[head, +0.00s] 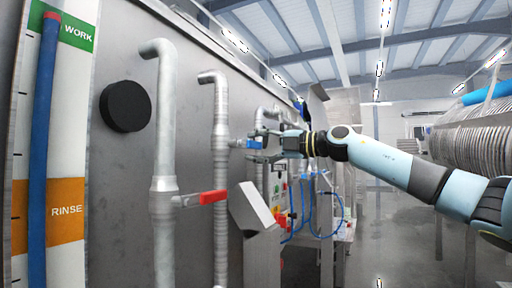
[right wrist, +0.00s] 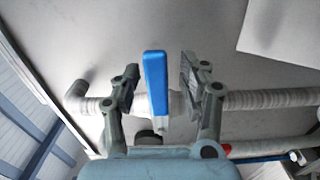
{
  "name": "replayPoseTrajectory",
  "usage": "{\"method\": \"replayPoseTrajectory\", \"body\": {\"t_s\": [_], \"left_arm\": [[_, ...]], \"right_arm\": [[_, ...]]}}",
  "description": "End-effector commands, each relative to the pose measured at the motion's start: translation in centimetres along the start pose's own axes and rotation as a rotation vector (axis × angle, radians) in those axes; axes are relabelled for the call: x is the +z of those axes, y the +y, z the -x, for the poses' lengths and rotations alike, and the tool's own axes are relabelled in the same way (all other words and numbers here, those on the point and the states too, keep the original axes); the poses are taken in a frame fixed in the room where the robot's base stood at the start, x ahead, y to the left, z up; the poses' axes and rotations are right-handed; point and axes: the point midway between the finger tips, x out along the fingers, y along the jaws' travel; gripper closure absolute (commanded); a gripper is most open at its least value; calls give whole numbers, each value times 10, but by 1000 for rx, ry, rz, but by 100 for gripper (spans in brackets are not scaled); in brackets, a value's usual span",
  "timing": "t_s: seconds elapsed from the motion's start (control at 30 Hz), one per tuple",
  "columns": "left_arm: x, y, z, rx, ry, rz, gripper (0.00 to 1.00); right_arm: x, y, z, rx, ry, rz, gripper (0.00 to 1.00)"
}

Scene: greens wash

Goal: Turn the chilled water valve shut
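A blue valve handle (right wrist: 155,68) sits on a pale pipe fixed to a steel wall; I take it for the chilled water valve. It also shows small in the head view (head: 254,144), partly hidden by the fingers. My right gripper (right wrist: 158,84) is open, with one finger on each side of the blue handle. A gap shows between the handle and each finger, wider on the right. In the head view my right gripper (head: 260,147) reaches in from the right to the pipe. My left gripper is not in view.
A red valve handle (head: 213,197) sticks out from a nearer pipe (head: 164,130). A black round knob (head: 126,107) and a grey slanted box (head: 254,207) stick out from the steel wall. Blue hoses (head: 340,210) hang behind. Open floor lies to the right.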

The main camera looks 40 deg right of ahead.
Motion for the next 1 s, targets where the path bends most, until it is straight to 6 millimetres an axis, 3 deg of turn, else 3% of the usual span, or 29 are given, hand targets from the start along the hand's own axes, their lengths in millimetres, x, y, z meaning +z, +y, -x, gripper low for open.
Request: {"method": "replayPoseTrajectory", "body": {"t_s": [0.27,0.37,0.7,1.0], "left_arm": [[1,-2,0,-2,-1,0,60],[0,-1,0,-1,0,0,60],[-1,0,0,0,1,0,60],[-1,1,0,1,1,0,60]], "right_arm": [[0,5,0,4,0,3,56],[0,17,0,7,0,5,56],[-1,84,1,8,-1,3,56],[-1,101,1,2,-1,0,56]]}}
